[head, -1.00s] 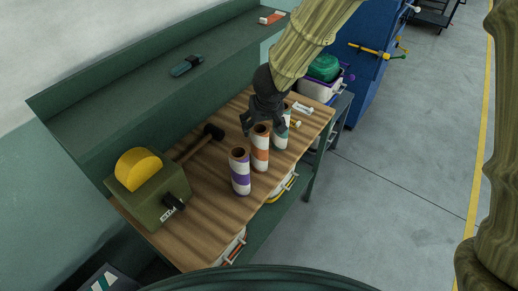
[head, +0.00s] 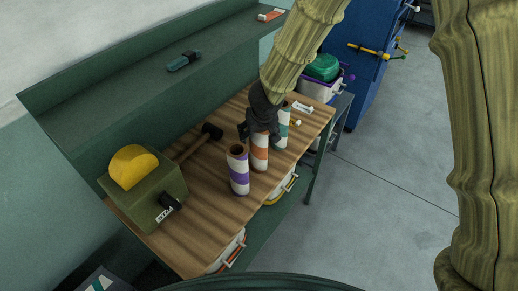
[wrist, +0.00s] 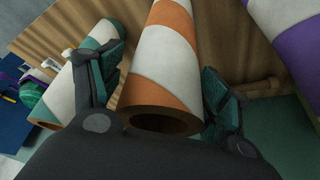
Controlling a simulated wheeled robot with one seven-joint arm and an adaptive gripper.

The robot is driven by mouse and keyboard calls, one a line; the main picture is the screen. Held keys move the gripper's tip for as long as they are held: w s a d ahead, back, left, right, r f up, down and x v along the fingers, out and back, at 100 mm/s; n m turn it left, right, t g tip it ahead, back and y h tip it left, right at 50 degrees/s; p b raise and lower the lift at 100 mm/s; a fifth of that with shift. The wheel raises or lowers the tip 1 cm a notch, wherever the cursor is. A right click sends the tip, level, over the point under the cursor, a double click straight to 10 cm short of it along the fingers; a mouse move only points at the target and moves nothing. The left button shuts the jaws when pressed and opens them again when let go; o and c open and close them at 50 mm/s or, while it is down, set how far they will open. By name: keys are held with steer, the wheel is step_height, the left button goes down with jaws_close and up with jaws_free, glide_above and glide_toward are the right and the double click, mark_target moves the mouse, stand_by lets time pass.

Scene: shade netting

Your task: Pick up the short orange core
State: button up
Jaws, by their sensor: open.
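The orange and white striped core (head: 259,158) stands upright on the wooden bench top, between a purple and white core (head: 238,171) and a green and white core (head: 281,132). My gripper (head: 260,128) is over the top of the orange core. In the wrist view the orange core (wrist: 163,65) lies between the two open fingers, its hollow end facing me, and my gripper (wrist: 168,95) has a finger on each side. Its top end is hidden by my gripper in the head view. I cannot tell whether either finger touches it.
An olive box with a yellow disc (head: 145,185) and a black-headed mallet (head: 198,141) are on the left of the bench (head: 190,232). The green core (wrist: 80,80) is close beside one finger in the wrist view. A green shelf (head: 130,85) runs behind.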

steer(key=c, duration=1.6)
steer(key=shift+r, duration=0.1)
